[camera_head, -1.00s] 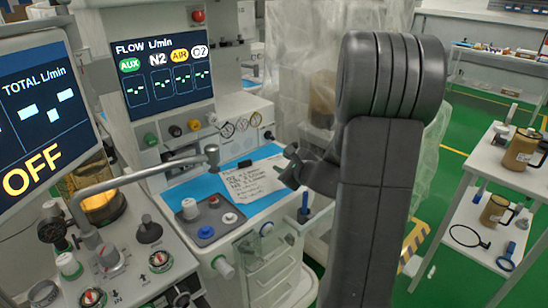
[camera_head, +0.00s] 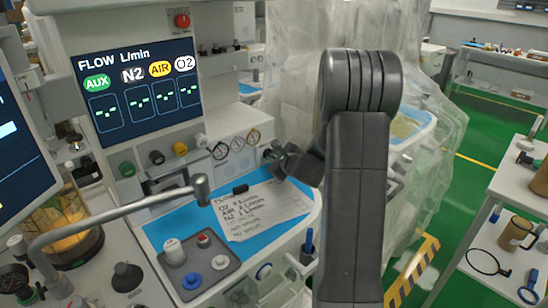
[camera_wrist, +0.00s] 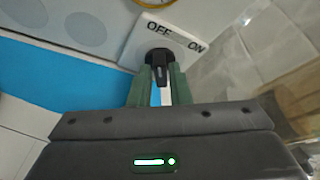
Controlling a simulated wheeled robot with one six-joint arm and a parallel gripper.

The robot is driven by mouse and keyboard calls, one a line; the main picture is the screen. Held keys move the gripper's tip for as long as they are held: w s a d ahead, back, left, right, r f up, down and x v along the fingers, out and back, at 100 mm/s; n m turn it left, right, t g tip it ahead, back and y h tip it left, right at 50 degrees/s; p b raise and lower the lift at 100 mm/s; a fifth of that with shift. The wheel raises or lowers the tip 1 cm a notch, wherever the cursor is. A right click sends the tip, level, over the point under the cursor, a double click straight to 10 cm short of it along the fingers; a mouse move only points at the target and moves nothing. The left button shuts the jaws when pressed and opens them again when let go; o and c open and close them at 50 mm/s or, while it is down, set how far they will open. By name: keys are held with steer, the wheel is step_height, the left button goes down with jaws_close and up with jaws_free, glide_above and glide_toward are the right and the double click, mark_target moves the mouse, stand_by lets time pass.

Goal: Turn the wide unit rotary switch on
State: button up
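The rotary switch (camera_wrist: 159,59) is a black knob on a white plate (camera_wrist: 140,38) marked OFF and ON in the wrist view. OFF is above the knob and ON is to its upper right. I cannot tell which mark the knob points to. My gripper (camera_wrist: 162,70) has two green fingers with a gap between them. The fingertips are at the knob, one on each side of its lower part, and I see no clear grip. In the head view my gripper (camera_head: 273,157) is at the right end of the wide unit's front panel (camera_head: 225,150), largely covering the switch.
The FLOW screen (camera_head: 140,85) is lit above the panel. Below is a blue worktop (camera_head: 180,228) with a written sheet (camera_head: 262,208) and a grey tray (camera_head: 228,260) of knobs. A bent metal arm (camera_head: 115,212) reaches across at left. Plastic-wrapped equipment (camera_head: 425,150) stands at right.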

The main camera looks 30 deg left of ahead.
jaws_close()
steer(key=shift+r+p, duration=0.1)
steer(key=shift+p, duration=0.25)
steer(key=p, duration=0.1)
steer(key=m+p, duration=0.1)
steer(key=shift+w+r+g+p, duration=0.15)
steer(key=shift+r+g+p, duration=0.15)
steer(key=shift+g+p, duration=0.1)
steer(key=m+p, duration=0.1)
steer(key=p, duration=0.1)
steer(key=m+g+p, duration=0.1)
steer(key=p, duration=0.2)
steer(key=shift+w+d+r+m+g+y, duration=0.1)
steer(key=shift+w+d+m+g+y, duration=0.05)
steer(key=shift+w+m+g+y, duration=0.15)
steer(key=m+g+p, duration=0.1)
steer(key=p, duration=0.1)
steer(key=m+g+p, duration=0.1)
steer(key=m+p, duration=0.1)
steer(key=shift+w+d+f+y, duration=0.15)
steer(key=shift+w+f+y, duration=0.05)
steer(key=shift+y, duration=0.2)
steer(key=m, duration=0.1)
steer(key=g+p, duration=0.1)
steer(key=m+y, duration=0.1)
steer(key=shift+w+d+f+m+g+p, duration=0.1)
steer(key=shift+w+f+m+g+p, duration=0.2)
steer(key=shift+g+p, duration=0.1)
